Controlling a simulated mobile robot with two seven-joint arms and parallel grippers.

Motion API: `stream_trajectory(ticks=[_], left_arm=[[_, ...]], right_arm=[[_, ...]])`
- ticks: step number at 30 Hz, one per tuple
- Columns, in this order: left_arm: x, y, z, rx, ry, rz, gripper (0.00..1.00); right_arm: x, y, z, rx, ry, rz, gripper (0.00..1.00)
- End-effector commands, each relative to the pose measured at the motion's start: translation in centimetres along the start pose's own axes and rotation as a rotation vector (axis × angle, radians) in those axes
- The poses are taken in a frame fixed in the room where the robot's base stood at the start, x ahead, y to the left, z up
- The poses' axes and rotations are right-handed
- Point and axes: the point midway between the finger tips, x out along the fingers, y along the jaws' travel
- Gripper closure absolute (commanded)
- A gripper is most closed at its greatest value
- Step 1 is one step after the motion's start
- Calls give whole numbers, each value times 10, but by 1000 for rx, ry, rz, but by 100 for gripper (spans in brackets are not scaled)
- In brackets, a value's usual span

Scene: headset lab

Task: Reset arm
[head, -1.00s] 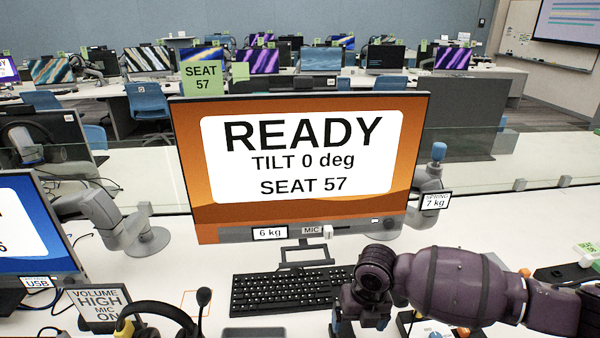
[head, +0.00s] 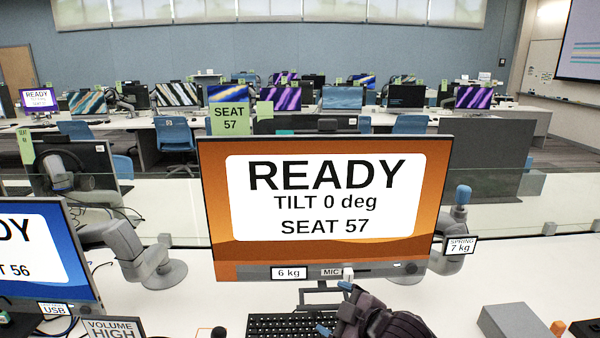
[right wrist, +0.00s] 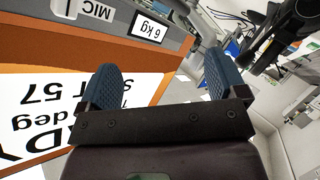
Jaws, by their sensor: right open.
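My right gripper (head: 335,308) is low in the head view, just below the bottom edge of the seat 57 monitor (head: 325,205). In the right wrist view its two blue fingers (right wrist: 160,85) are spread apart with nothing between them. The monitor reads READY, TILT 0 deg, SEAT 57, and its lower edge carries a 6 kg label (head: 289,273) and a MIC label (head: 331,272). A grey monitor arm (head: 455,235) with a blue top and a SPRING 7 kg label shows at the monitor's right side. My left gripper is not in view.
The keyboard (head: 278,325) lies below the monitor, partly cut off. The seat 56 monitor (head: 45,255) and another grey arm (head: 145,262) stand at left. A grey box (head: 517,322) is at lower right. A glass divider runs behind the desk.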

Motion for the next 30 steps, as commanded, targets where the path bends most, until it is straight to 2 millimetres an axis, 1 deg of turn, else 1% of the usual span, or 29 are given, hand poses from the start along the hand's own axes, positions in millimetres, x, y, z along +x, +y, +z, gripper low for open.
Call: stream_trajectory(ticks=[1, 3, 5, 8, 11, 14, 17, 20, 21, 23, 24, 27, 30], left_arm=[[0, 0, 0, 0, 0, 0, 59], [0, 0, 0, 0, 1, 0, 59], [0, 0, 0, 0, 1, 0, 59], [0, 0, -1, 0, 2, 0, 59], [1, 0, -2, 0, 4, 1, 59], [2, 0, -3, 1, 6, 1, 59], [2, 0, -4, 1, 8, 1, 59], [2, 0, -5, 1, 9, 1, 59], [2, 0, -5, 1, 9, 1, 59], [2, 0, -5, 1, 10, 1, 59], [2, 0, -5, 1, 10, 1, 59], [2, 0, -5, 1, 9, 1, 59], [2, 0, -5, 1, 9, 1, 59]], right_arm=[[-7, -4, 7, 93, 17, 42, 10], [-17, -4, 16, 203, 39, 103, 10], [-26, -6, 27, 289, 49, 152, 10], [-44, -11, 49, 411, 54, 229, 10], [-65, -20, 75, 506, 36, 301, 10], [-88, -34, 104, 576, -2, 367, 10], [-114, -52, 136, 624, -64, 424, 10], [-142, -76, 168, 677, -146, 467, 10], [-154, -88, 180, 701, -181, 480, 10], [-172, -106, 196, 741, -231, 496, 10], [-183, -118, 205, 765, -263, 503, 10], [-206, -148, 223, 815, -332, 512, 10], [-221, -172, 231, 847, -378, 506, 10]])
